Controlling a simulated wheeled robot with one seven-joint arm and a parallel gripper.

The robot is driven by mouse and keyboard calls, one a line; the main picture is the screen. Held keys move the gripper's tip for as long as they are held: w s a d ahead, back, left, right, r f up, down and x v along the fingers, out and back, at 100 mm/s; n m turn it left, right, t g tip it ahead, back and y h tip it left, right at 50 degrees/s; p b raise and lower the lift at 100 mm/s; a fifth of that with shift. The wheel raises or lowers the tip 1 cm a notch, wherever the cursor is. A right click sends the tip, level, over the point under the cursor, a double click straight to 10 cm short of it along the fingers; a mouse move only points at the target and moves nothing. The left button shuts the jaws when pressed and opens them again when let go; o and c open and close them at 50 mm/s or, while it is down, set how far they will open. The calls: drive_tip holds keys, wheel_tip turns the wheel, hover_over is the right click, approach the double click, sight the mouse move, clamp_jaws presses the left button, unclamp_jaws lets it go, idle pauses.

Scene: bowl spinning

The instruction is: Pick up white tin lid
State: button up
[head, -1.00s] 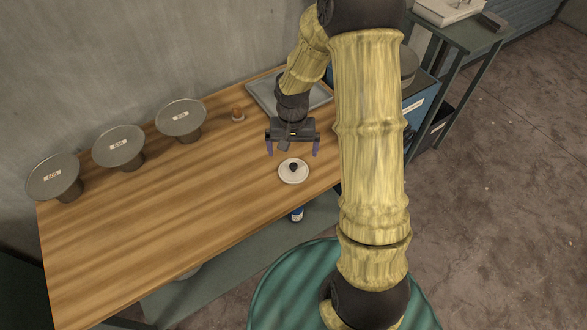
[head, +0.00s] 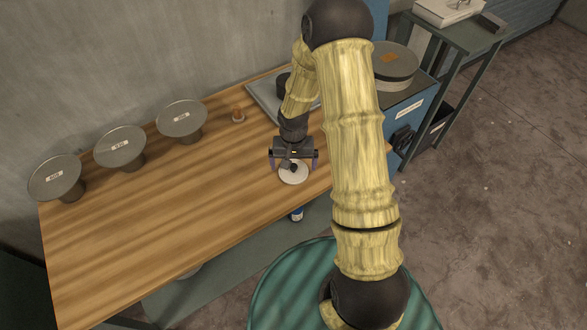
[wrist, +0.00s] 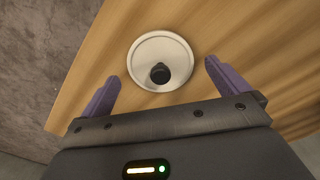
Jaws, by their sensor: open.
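The white tin lid (head: 293,175) is a round white disc with a dark knob at its middle. It lies flat on the wooden table (head: 150,225) near the front right edge. In the wrist view the lid (wrist: 145,52) is in front of my gripper, with its knob facing me. My gripper (head: 293,165) is above the lid and partly covers it in the head view. In the wrist view the purple fingers of my gripper (wrist: 160,82) are wide apart, one toward each side of the lid, with nothing between them. I cannot tell the exact height gap.
Three grey discs on stands, one of them here (head: 181,120), line the table's wall side. A blue cabinet (head: 411,115) stands at right. The table's left middle is clear.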

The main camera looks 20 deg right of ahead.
sight(294, 166)
drive_tip(key=shift+f, duration=1.15)
drive_tip(key=c, duration=0.8)
drive_tip(key=shift+r, duration=0.15)
wheel_tip(294, 166, up, 10)
drive_tip(key=shift+f+b, duration=0.1)
drive_tip(key=shift+b, duration=0.25)
